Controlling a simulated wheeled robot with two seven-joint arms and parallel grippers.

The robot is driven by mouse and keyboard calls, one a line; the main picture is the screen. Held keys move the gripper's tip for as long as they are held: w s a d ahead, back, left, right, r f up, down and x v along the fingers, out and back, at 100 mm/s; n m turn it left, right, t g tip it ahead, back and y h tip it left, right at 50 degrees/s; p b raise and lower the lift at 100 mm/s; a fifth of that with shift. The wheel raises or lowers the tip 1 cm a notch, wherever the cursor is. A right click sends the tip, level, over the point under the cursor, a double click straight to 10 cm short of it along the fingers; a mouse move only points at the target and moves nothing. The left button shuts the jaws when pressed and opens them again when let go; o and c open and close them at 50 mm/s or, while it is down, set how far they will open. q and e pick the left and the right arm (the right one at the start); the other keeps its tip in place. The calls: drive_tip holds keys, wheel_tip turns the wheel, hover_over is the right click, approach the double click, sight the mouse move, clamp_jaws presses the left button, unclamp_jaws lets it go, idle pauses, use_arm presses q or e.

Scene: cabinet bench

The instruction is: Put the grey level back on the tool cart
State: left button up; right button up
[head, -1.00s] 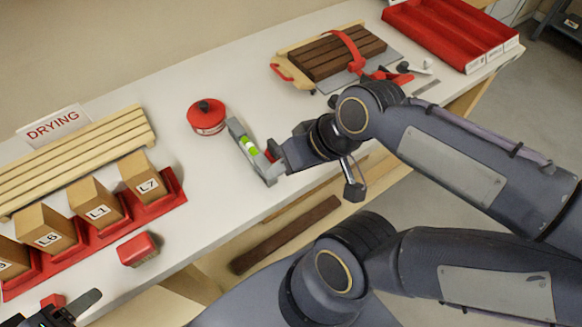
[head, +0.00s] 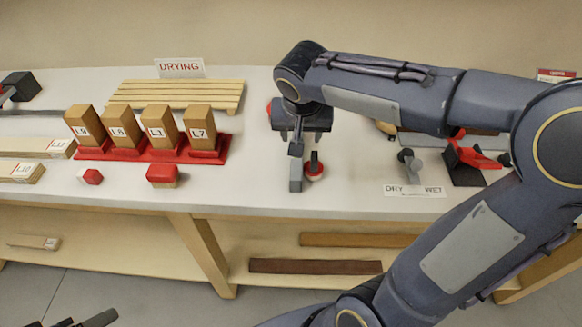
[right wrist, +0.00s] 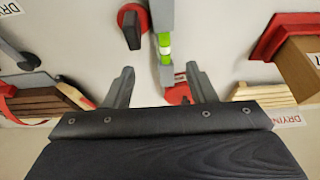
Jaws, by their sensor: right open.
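The grey level (head: 296,184) lies on the white bench, mostly hidden under my right gripper in the head view. In the right wrist view the level (right wrist: 164,45) shows its bright green vial, and its near end reaches between the finger lines. My right gripper (head: 297,140) is above it with its fingers pointing down. In the right wrist view the gripper (right wrist: 160,72) is open, one finger on each side of the level, with gaps on both sides. Part of my left gripper (head: 88,321) shows at the bottom left edge; its jaws are unclear. The tool cart is not visible.
A red tin with a black knob (right wrist: 133,22) stands close beside the level. Labelled wooden blocks (head: 158,125) stand in a red rack (head: 95,154). A red brush (head: 162,174) lies in front. Bench space between brush and level is clear.

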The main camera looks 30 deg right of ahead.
sight(296, 172)
drive_tip(key=shift+w+a+f, duration=0.15)
drive_tip(key=shift+w+f, duration=0.15)
drive_tip(key=shift+w, duration=0.05)
drive_tip(key=shift+w+f, duration=0.15)
drive_tip(key=shift+f, duration=0.2)
drive_tip(key=x, duration=0.6)
drive_tip(key=shift+w+f, duration=0.2)
drive_tip(key=shift+w, duration=0.1)
clamp_jaws()
